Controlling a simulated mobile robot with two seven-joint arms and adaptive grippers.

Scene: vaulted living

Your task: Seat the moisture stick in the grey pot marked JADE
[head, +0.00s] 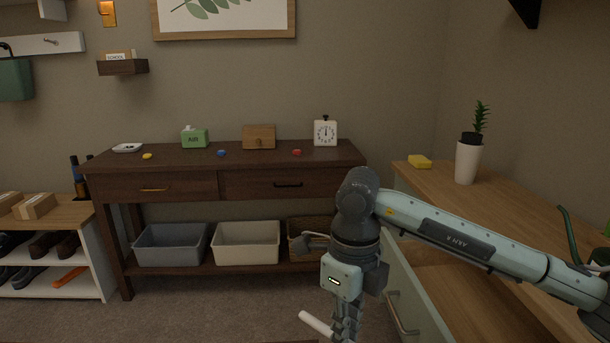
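My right arm comes in from the right, and its gripper (346,325) points down at the bottom edge. A plain white stick (316,323) slants out to the left of its fingers, above the carpet with no other support in sight. The gripper appears shut on it; the fingertips are cut off by the frame edge. I cannot tell for certain that this is the moisture stick. A white pot (467,163) with a green plant (479,121) stands on the wooden counter at the right. I see no grey pot marked JADE. My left gripper is out of view.
A yellow sponge (419,161) lies on the wooden counter (520,198). An open drawer (405,285) juts out below it. A dark console table (190,166) holds a green box (195,139), a wooden box (259,137) and a clock (325,132); bins stand beneath.

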